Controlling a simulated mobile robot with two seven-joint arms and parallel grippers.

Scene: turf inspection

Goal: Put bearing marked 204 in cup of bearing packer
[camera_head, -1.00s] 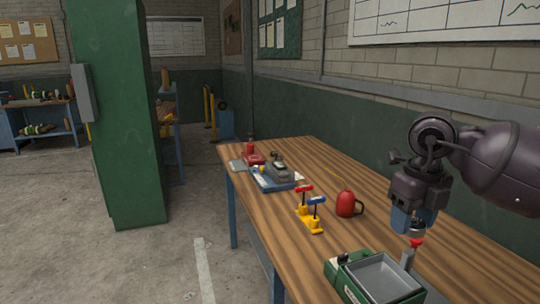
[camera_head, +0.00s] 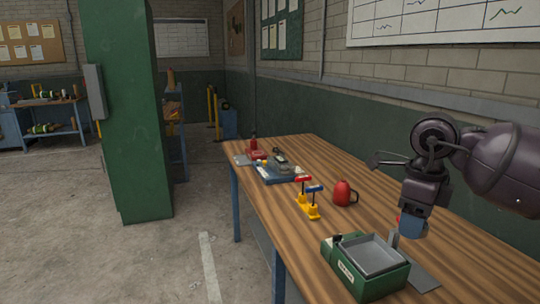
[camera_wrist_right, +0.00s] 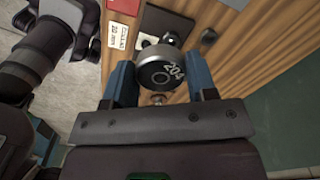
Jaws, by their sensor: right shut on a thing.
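My right gripper (camera_head: 412,230) is shut on a grey metal bearing, over the right part of the bench. In the right wrist view, the bearing (camera_wrist_right: 160,68) sits between the two blue fingers and its face reads 204. The bearing is hard to make out in the head view. I cannot tell for sure which item is the bearing packer. A red part (camera_head: 398,219) is partly hidden behind the right gripper, near a grey upright post (camera_head: 392,239). No cup is clearly visible. My left gripper is not clearly in view.
A green box with a grey tray (camera_head: 341,267) stands at the bench front, beside a flat grey plate (camera_head: 424,282). Farther back are a red jug (camera_head: 342,193), yellow stands with red and blue handles (camera_head: 309,207), and a blue-based device (camera_head: 276,174). The wooden bench (camera_head: 285,217) has bare gaps between them.

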